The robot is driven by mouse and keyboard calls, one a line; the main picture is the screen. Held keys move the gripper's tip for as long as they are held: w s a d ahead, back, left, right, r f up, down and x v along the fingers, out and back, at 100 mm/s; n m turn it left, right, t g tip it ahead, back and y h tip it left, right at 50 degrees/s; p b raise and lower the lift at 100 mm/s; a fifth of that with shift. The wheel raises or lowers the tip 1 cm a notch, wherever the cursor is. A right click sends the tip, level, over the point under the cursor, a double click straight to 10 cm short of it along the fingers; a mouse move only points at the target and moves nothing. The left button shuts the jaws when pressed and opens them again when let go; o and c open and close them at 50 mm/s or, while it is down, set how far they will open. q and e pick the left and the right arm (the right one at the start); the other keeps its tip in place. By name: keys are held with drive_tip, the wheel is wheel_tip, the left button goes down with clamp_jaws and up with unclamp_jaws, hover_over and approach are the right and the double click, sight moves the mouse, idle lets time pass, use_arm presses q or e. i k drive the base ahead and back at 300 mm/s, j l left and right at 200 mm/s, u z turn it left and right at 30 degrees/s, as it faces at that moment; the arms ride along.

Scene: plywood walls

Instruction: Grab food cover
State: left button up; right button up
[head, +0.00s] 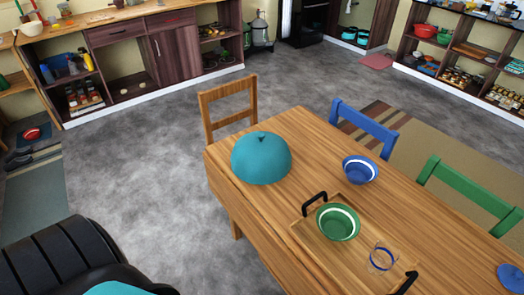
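The food cover (261,159) is a teal dome with a small dark knob on top. It sits on the wooden table (310,140) at the table's far left end. No gripper shows in the head view, and nothing is touching the cover from above. Whether anything lies under the cover is hidden.
A blue bowl (360,170) stands right of the cover. A wooden tray (309,238) with black handles holds a green bowl (337,222) and a glass (381,258). Chairs stand around the table: wooden (228,106), blue (364,128), green (468,186). Grey floor (150,160) left is clear.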

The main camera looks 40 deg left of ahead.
sight(260, 157)
drive_tip(key=z, duration=0.25)
drive_tip(key=j+z, duration=0.35)
drive_tip(key=j, duration=0.25)
drive_tip(key=k+j+z, duration=0.1)
drive_tip(key=j+z, duration=0.25)
drive_tip(key=j, duration=0.2)
